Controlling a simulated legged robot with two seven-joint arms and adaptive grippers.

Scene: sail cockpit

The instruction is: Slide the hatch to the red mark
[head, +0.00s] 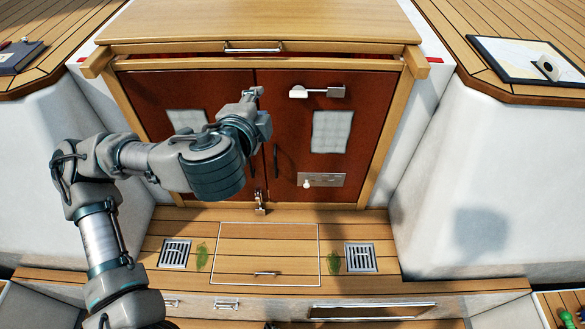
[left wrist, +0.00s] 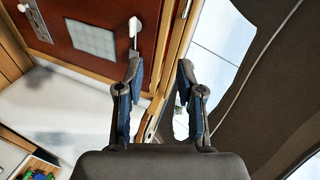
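The wooden hatch (head: 262,20) lies at the top of the head view, with a metal handle (head: 253,47) along its front edge. A red mark (head: 436,60) shows by the right end of the wooden frame and another red mark (head: 82,58) by the left end. The hatch's front edge looks level with or slightly beyond them. My left gripper (head: 256,92) is below the hatch handle, in front of the red-brown doors, apart from the handle. In the left wrist view its two fingers (left wrist: 160,63) are spread, with nothing visibly held. My right gripper is not in view.
Two red-brown doors (head: 345,90) with pale panes stand below the hatch, with a latch (head: 318,92) on the right door. White walls (head: 480,180) flank them. Drain grates (head: 361,257) are in the floor.

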